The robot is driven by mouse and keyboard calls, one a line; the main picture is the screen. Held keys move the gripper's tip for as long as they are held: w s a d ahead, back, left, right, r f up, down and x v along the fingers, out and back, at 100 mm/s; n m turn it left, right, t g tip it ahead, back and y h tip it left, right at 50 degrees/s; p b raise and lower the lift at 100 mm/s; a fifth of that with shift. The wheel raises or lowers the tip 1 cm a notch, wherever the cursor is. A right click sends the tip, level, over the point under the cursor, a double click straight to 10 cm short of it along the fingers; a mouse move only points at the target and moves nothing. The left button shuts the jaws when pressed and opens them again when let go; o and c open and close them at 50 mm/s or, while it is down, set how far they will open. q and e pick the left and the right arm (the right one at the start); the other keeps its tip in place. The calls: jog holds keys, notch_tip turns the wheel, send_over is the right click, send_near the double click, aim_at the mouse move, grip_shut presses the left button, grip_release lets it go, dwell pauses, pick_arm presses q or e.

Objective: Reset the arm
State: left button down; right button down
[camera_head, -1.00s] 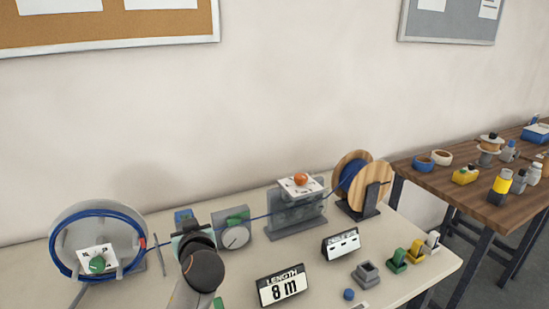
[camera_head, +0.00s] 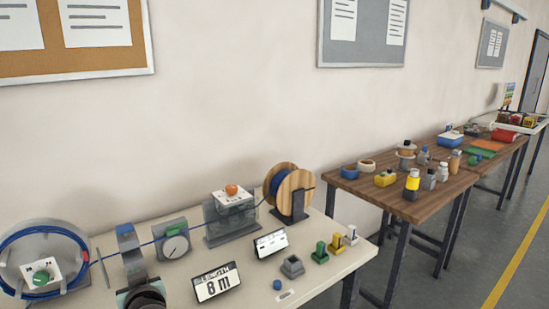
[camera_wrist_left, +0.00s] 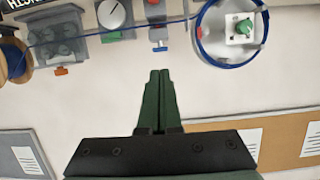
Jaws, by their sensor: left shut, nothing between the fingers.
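My left gripper (camera_wrist_left: 160,75) has its green fingers closed together with nothing between them, over pale bare surface in the left wrist view. In the head view only a dark round part of my left arm (camera_head: 142,298) shows at the bottom edge; the fingertips are not clear there. The blue cable (camera_head: 200,230) runs from the wooden reel (camera_head: 297,192) past the dial unit (camera_head: 172,243) to the round grey winder (camera_head: 15,248). The winder has a green knob (camera_head: 41,278) and coiled blue cable. My right gripper is not in view.
The length sign (camera_head: 217,284) reads 8 m. A second sign (camera_head: 270,244), a grey square holder (camera_head: 292,267) and green and yellow pieces (camera_head: 320,253) stand on the pale table (camera_head: 330,275). A brown table (camera_head: 440,205) with several items stands to the right.

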pick_arm(q)
jog(key=s+d+f+m+g+h, duration=0.2)
jog(key=s+f+m+g+h, duration=0.15)
jog(key=s+f, duration=0.9)
jog(key=s+d+f+m+g+h, duration=0.3)
jog(key=s, duration=0.7)
jog(key=s+d+f+m+g+h, duration=0.2)
jog(key=s+d+f, duration=0.1)
jog(key=s, duration=0.6)
jog(key=w+d+f+t+h, duration=0.1)
jog(key=w+d+f+t, duration=0.1)
jog(key=f, duration=0.3)
jog(key=w+d+f+t+h, duration=0.1)
jog(key=w+d+f+t, duration=0.1)
jog(key=f, duration=0.4)
jog(key=shift+w+d+f+t, duration=0.25)
jog(key=shift+w+f+t, duration=0.05)
jog(key=shift+t, duration=0.55)
jog(key=shift+a, duration=0.15)
